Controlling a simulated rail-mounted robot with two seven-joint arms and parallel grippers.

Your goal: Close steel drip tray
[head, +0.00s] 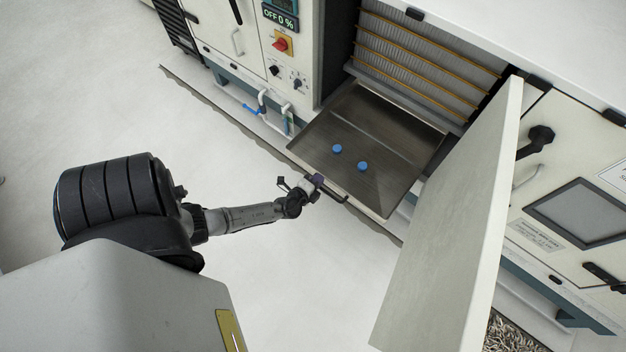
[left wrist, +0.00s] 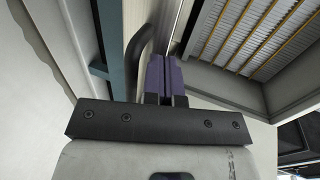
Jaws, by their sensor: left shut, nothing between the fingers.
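The steel drip tray (head: 390,130) is pulled out of the open cabinet and sticks out over the floor. Two small blue discs lie on it, a left one (head: 337,149) and a right one (head: 363,166). A dark handle (head: 333,190) is on its front edge. My left gripper (head: 317,181) is at this front edge, by the handle's left end. In the left wrist view its purple fingers (left wrist: 165,78) are shut with nothing between them, close beside a dark curved bar (left wrist: 137,55). Whether they touch it I cannot tell. My right gripper is not in view.
An open white cabinet door (head: 450,220) stands out to the right of the tray. Rows of orange-edged slats (head: 425,65) fill the cabinet above the tray. A control panel (head: 283,45) is to the left. The floor (head: 240,280) in front is clear.

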